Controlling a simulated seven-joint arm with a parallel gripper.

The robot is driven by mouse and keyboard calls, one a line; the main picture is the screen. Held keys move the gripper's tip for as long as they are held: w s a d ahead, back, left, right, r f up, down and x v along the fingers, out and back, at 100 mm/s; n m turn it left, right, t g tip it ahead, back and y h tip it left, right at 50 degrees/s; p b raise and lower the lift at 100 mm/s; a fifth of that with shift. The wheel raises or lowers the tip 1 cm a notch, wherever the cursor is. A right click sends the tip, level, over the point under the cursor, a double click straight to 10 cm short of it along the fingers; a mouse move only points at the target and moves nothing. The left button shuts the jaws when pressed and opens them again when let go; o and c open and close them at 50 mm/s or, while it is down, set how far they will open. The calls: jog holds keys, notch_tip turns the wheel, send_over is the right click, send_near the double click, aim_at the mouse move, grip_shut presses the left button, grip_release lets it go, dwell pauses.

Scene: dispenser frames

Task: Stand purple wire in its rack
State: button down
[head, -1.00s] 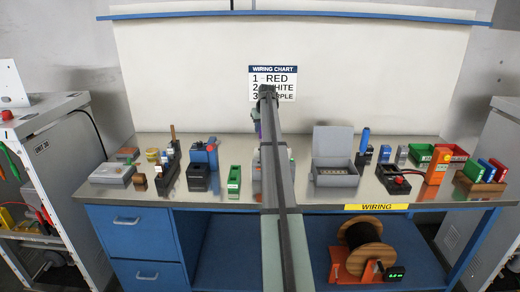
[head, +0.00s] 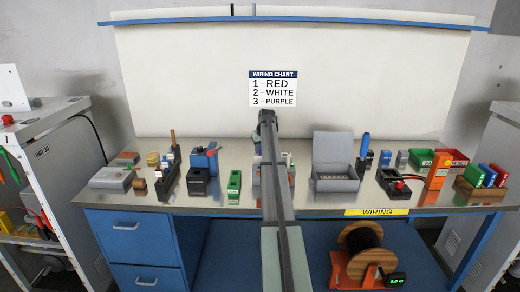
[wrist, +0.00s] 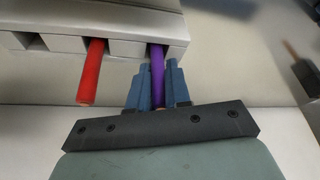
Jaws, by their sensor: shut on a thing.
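My gripper (wrist: 157,82) is shut on the purple wire (wrist: 157,62) in the wrist view, a blue finger on each side of it. The wire's far end is at a square slot of the pale grey rack (wrist: 125,25) and appears to be inside it; the depth cannot be told. A red wire (wrist: 93,70) stands in a slot to its left, with an empty slot further left. In the head view, my arm hides my gripper and most of the rack (head: 257,178).
The wiring chart (head: 273,88) lists red, white, purple. A grey open-lid box (head: 335,184) stands right of my arm. A green block (head: 234,183) and a blue-and-black device (head: 200,180) stand to the left. A cable spool (head: 362,252) sits below the bench.

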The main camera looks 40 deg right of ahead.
jog(key=shift+s+f, duration=0.1)
jog(key=shift+f, duration=0.45)
jog(key=shift+a+f, duration=0.1)
jog(key=shift+f, duration=0.05)
jog(key=c, duration=1.1)
grip_release()
jog(key=shift+s, duration=0.1)
jog(key=shift+r, duration=0.5)
jog(key=v, duration=1.2)
jog(key=shift+r, duration=0.2)
